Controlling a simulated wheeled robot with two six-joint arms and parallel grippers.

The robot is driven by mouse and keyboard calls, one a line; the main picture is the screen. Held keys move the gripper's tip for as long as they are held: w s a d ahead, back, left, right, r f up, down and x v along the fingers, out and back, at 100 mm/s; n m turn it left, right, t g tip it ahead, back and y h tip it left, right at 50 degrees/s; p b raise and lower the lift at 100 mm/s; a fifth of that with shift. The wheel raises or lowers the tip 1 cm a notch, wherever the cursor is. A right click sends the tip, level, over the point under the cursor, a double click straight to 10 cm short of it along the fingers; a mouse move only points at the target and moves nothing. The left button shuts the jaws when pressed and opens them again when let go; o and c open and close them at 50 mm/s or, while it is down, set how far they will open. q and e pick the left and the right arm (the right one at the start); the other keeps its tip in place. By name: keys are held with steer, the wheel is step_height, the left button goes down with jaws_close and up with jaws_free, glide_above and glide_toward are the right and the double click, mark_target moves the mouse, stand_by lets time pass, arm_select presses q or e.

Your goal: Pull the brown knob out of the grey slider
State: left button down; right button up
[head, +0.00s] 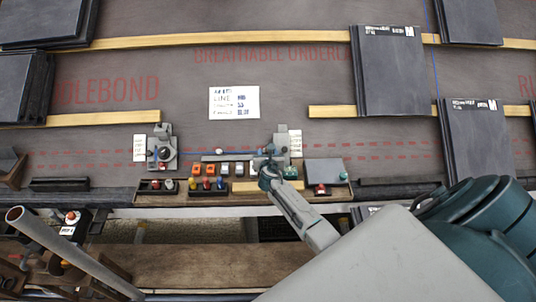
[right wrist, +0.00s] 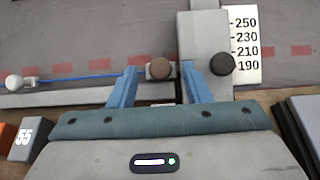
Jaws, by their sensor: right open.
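The brown knob (right wrist: 161,68) is in the right wrist view, in the side of the grey slider (right wrist: 205,38), which stands beside a white scale card (right wrist: 243,45). My right gripper (right wrist: 158,79) is open, with its two blue fingers on either side of the knob. A gap shows between each finger and the knob, so I see no grip on it. In the head view my right gripper (head: 266,172) reaches the slider (head: 281,143) and hides the knob. My left gripper is not in view.
A second grey device (head: 163,148) stands to the left. Several small coloured parts lie in trays (head: 207,197) along the edge. A white ball (right wrist: 13,82) on a blue line sits left of the gripper. Dark slates (head: 387,72) lie on wooden battens behind.

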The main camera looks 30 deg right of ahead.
steer(key=shift+c, duration=0.2)
